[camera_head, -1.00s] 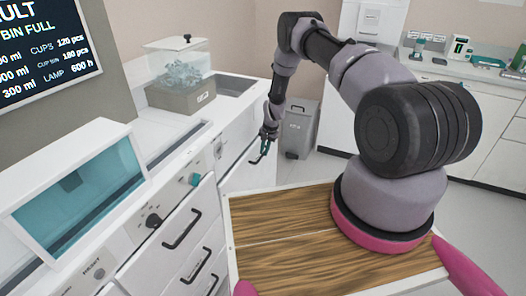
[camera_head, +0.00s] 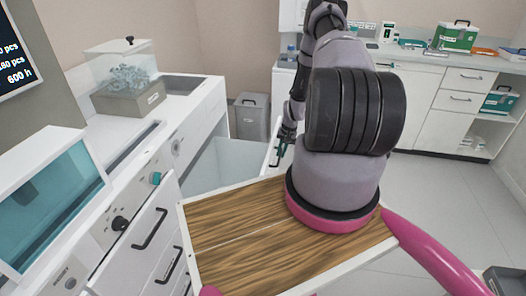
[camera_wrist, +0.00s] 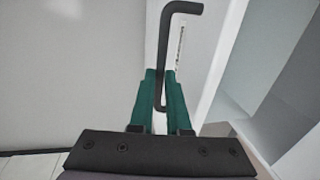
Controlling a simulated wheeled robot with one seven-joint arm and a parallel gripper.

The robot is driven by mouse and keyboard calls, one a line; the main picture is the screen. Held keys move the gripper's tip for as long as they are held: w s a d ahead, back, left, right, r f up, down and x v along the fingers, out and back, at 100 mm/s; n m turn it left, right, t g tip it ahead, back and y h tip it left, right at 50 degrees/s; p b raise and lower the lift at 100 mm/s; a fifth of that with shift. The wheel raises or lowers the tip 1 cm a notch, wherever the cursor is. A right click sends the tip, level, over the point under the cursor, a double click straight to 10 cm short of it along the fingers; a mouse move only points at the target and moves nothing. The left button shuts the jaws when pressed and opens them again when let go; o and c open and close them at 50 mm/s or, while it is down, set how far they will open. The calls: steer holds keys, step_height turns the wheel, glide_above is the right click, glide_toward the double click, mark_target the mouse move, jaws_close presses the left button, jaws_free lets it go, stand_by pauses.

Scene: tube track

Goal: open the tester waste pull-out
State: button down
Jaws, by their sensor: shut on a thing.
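The tester waste pull-out stands drawn out from the white cabinet. Its pale side (camera_head: 222,162) shows in the head view, and its white front (camera_wrist: 70,60) fills the left of the wrist view. Its black bar handle (camera_wrist: 164,50) runs between the green fingers of my gripper (camera_wrist: 162,98). My gripper is shut on the handle. In the head view my gripper (camera_head: 281,150) is small at the pull-out's front, and my arm covers part of it. What is inside the pull-out cannot be made out.
A grey bin (camera_head: 250,117) stands behind the pull-out by the wall. A clear-lidded box (camera_head: 125,80) sits on the counter. Closed drawers with black handles (camera_head: 150,229) are at the left.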

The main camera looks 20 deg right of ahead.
steer(key=shift+s+d, duration=0.75)
steer(key=shift+d, duration=0.35)
steer(key=shift+s+d, duration=0.7)
steer(key=shift+d, duration=0.35)
steer(key=c, duration=0.9)
jaws_free()
steer(key=r, duration=0.3)
steer(key=s+d+r, duration=0.1)
steer(key=r, duration=0.6)
steer(key=shift+s+d+r, duration=0.15)
steer(key=shift+d+r, duration=0.15)
steer(key=shift+d, duration=0.05)
steer(key=shift+r, duration=0.1)
